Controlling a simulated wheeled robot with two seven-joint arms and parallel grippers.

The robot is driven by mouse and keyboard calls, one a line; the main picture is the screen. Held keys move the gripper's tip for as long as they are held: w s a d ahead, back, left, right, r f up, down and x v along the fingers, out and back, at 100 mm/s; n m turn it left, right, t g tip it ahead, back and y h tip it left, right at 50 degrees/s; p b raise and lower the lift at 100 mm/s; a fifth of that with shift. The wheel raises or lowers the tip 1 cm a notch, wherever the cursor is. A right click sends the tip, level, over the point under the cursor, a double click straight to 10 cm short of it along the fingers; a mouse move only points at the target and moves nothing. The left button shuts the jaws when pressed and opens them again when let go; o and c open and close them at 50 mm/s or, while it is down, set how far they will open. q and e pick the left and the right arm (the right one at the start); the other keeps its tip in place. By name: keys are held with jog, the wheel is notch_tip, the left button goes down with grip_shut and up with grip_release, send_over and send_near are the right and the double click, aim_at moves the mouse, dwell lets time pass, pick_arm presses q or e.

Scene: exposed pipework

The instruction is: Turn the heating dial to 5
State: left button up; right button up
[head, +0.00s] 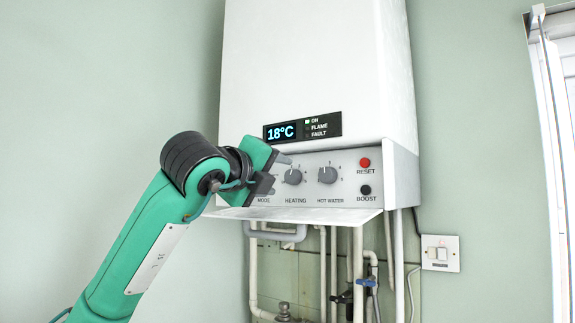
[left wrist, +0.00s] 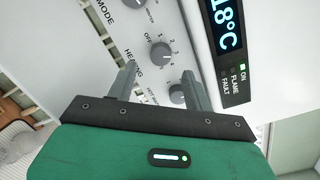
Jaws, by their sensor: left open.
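The heating dial (head: 293,176) is a dark grey round knob on the boiler's front panel, above the word HEATING. In the left wrist view the heating dial (left wrist: 161,53) has OFF and small numbers printed around it. I cannot clearly tell which number its pointer is at. My left gripper (head: 275,173) is just left of the dial in the head view, its two grey fingers pointing at the panel. In the left wrist view the open, empty left gripper (left wrist: 159,72) has its fingers spread apart, with the dial beyond the gap between their tips. The mode dial is hidden behind the gripper in the head view.
The hot water dial (head: 327,174) is right of the heating dial, then the red reset button (head: 365,162) and black boost button (head: 366,190). The display (head: 281,132) reads 18°C. An open flap (head: 300,215) juts out below the panel, above the pipes (head: 334,260).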

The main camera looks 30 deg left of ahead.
aim_at(291, 178)
pick_arm(q)
jog(key=w+p, duration=0.1)
jog(key=w, duration=0.1)
jog(key=w+p, duration=0.1)
jog(key=w, duration=0.1)
jog(key=shift+d+r, duration=0.1)
jog(key=shift+r, duration=0.1)
jog(key=shift+w+f, duration=0.2)
jog(key=shift+w, duration=0.55)
jog(key=c, duration=1)
